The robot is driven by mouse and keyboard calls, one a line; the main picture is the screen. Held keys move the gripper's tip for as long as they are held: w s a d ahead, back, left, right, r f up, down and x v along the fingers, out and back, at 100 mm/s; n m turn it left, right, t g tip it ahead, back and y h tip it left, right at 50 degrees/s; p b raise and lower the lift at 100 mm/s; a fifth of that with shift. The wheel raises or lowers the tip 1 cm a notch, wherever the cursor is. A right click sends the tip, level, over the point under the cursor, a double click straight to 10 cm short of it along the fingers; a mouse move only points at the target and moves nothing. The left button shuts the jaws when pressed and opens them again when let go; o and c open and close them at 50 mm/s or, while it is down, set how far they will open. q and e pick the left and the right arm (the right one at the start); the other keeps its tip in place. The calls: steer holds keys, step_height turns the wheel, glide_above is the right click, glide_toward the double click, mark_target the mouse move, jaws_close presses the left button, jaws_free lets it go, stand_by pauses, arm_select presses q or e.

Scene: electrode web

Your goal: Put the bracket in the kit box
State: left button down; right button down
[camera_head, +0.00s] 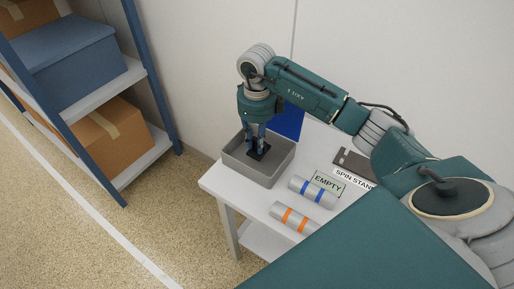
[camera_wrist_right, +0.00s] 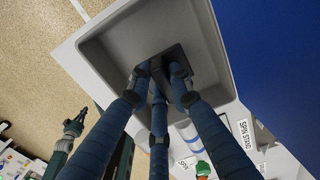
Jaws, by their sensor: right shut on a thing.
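The grey kit box (camera_head: 242,171) is an open tray at the left end of the white table. My right gripper (camera_head: 257,146) points down into it, its fingers shut on the dark bracket (camera_head: 261,154). In the right wrist view, the bracket (camera_wrist_right: 177,52) shows at the fingertips, inside the walls of the box (camera_wrist_right: 105,55), partly hidden by the fingers. I cannot tell whether the bracket touches the box floor. My left gripper is not in view.
A blue-banded cylinder (camera_head: 312,191) and an orange-banded cylinder (camera_head: 290,218) lie right of the box on the table (camera_head: 225,190). An "EMPTY" label (camera_head: 327,182) lies behind them. A blue panel (camera_head: 289,121) stands behind the box. Shelving (camera_head: 150,75) stands at left.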

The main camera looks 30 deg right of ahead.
mark_target(252, 153)
step_height(252, 153, down, 4)
steer(key=shift+r+p, duration=0.25)
steer(key=shift+p, duration=0.05)
steer(key=shift+f, duration=0.2)
steer(key=c, duration=1.6)
jaws_free()
steer(key=shift+r, duration=0.15)
